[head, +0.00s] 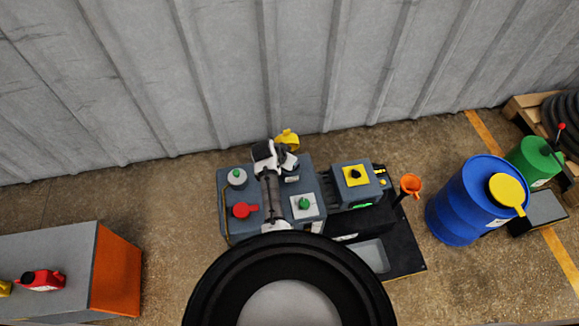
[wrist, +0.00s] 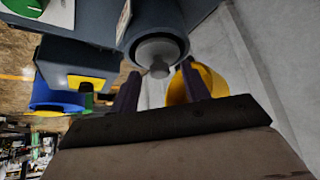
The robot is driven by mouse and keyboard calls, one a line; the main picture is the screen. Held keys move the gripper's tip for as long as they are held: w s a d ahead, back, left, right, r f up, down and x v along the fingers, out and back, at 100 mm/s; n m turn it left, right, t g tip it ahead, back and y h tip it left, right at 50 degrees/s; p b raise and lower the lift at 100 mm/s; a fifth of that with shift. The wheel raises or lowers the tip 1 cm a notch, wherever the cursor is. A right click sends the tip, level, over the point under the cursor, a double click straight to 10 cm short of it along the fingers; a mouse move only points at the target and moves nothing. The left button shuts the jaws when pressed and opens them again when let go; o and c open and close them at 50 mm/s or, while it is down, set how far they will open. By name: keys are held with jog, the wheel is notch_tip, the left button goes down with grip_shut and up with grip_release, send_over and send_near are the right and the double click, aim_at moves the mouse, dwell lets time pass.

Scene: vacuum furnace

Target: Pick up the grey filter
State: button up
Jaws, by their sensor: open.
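A grey round part with a small knob (wrist: 157,55), which looks like the grey filter, sits in a dark round port on the blue-grey machine (head: 258,222). It shows in the wrist view, at the top middle. My gripper (wrist: 160,70) is open, with its two dark fingers on either side below the knob. I see no clear contact, and cannot tell the exact gap. In the head view my arm reaches over the machine to its far edge. The fingers and the grey part cannot be made out there.
A yellow part (head: 287,138) is at the machine's back edge, and it shows behind the right finger in the wrist view (wrist: 208,84). A red knob (head: 242,210) and a green knob (head: 304,204) are on top. A blue drum (head: 455,215) stands right; a corrugated wall (head: 280,70) rises behind.

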jog(key=shift+c, duration=0.3)
grip_shut()
jog(key=shift+r, duration=0.1)
